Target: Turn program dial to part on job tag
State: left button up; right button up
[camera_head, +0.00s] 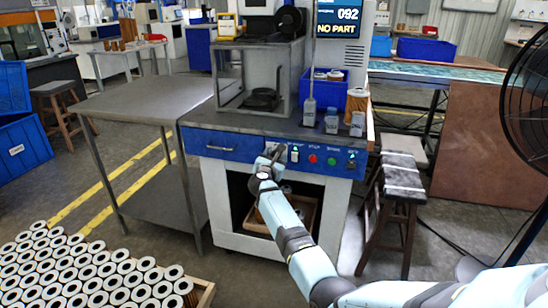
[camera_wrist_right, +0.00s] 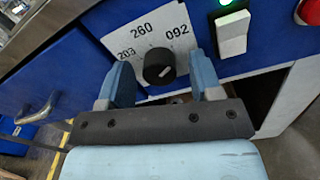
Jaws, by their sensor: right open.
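The program dial (camera_wrist_right: 158,66) is a round black knob on the blue front panel (camera_wrist_right: 83,18). A white label (camera_wrist_right: 143,29) above it reads 203, 260 and 092. A small white mark shows on the dial's lower right side. My right gripper (camera_wrist_right: 161,72) is open, one finger on each side of the dial; I cannot tell if they touch it. In the head view my right gripper (camera_head: 273,152) is at the panel and hides the dial. A yellow-framed tag (camera_head: 227,25) stands on the machine's left, its text too small to read. My left gripper is not in view.
The display (camera_head: 341,18) reads 092 and NO PART. Right of the dial are a white switch with a green light (camera_wrist_right: 233,30) and a red button (camera_wrist_right: 309,11). A metal side table (camera_head: 150,97) stands left, a stool (camera_head: 396,185) right. Several cartridges (camera_head: 95,270) fill a front-left crate.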

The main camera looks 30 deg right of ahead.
jog(key=c, duration=0.9)
